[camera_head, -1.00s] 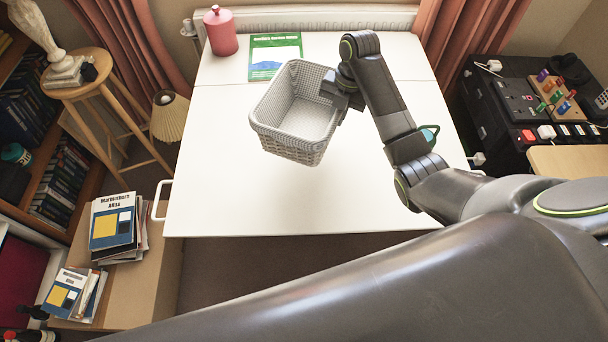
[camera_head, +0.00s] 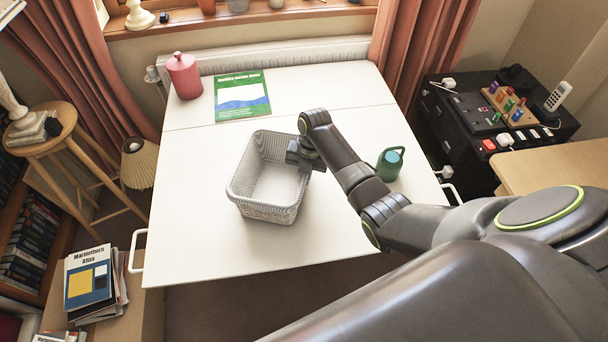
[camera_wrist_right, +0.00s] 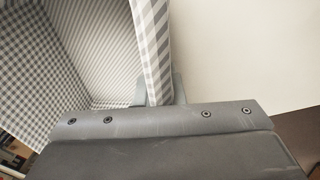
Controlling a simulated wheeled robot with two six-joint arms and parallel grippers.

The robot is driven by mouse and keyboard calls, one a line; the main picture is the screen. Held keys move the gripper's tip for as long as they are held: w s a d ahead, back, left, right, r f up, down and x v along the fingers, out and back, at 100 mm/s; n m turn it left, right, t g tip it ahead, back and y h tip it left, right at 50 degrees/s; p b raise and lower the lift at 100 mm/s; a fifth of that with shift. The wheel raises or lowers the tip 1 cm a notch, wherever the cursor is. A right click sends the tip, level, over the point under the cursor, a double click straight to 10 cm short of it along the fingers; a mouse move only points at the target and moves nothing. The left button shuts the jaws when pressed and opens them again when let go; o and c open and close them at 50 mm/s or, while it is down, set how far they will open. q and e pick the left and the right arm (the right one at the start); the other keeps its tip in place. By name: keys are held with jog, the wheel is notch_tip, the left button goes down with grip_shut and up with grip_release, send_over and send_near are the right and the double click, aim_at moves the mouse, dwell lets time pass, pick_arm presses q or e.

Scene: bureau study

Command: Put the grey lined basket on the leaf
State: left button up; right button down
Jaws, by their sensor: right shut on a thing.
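The grey lined basket (camera_head: 268,212), woven outside with a checked and striped lining, is upright over the front part of the white table, the leaf (camera_head: 200,240). I cannot tell whether its base touches the leaf. My right gripper (camera_head: 304,154) is shut on the basket's right rim near its far corner. In the right wrist view the gripper's fingers (camera_wrist_right: 165,92) straddle the rim of the basket (camera_wrist_right: 100,45), whose inside looks empty. My left gripper is not in view.
A green watering can (camera_head: 389,164) stands right of my right forearm. The leaf is bare left of and in front of the basket.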

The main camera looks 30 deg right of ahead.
jog(key=c, duration=1.5)
grip_release()
jog(key=r, duration=0.4)
jog(key=d+r, duration=0.1)
jog(key=r, duration=0.3)
jog(key=r+b, duration=0.1)
jog(key=r, duration=0.3)
jog(key=shift+d, duration=0.35)
